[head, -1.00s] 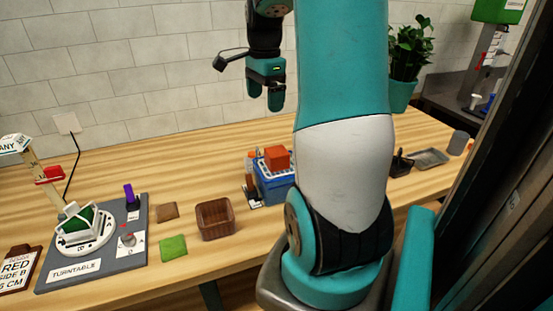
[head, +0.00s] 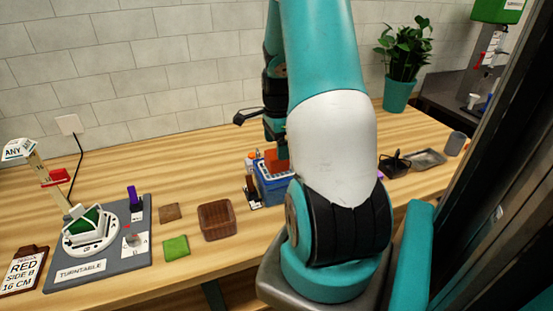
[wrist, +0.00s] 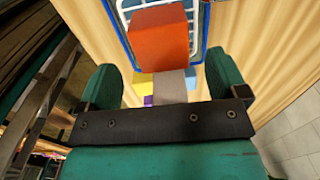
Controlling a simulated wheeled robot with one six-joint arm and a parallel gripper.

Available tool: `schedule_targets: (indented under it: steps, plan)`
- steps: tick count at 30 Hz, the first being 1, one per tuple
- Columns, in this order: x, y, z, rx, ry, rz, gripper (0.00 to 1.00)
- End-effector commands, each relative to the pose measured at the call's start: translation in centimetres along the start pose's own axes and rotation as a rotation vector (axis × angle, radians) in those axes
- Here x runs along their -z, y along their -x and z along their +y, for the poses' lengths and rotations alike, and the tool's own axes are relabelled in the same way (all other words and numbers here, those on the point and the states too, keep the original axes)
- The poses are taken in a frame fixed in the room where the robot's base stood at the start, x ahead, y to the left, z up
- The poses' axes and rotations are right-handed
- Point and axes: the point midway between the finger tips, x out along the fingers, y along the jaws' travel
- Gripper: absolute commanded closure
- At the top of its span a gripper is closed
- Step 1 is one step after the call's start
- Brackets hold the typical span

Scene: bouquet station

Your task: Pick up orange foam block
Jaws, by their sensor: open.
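The orange foam block (head: 276,164) sits on top of a blue container with a white wire grid (head: 268,188) on the table, just left of my arm. In the wrist view the block (wrist: 160,40) lies ahead of my open gripper (wrist: 163,78), centred between the two teal fingers and just beyond their tips. In the head view my gripper (head: 275,138) is over the block, partly hidden behind my own arm. Nothing is held. The right side of the container is hidden by my arm.
A turntable board (head: 120,262) stands further left. A black holder (head: 396,164) and grey tray (head: 428,158) are at right.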

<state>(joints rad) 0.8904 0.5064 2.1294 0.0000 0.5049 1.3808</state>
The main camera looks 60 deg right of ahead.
Motion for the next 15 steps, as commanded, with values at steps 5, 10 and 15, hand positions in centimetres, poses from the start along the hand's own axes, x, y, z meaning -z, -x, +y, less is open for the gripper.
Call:
schedule_targets:
  steps: [5,10,15]
  plan:
    - [-0.2,-2.4,-0.1,-0.007,0.000,-0.001,0.08]
    - [-0.2,-4.0,-0.1,-0.003,0.000,-0.001,0.08]
    - [-0.2,-4.2,-0.2,-0.001,0.000,0.000,0.08]
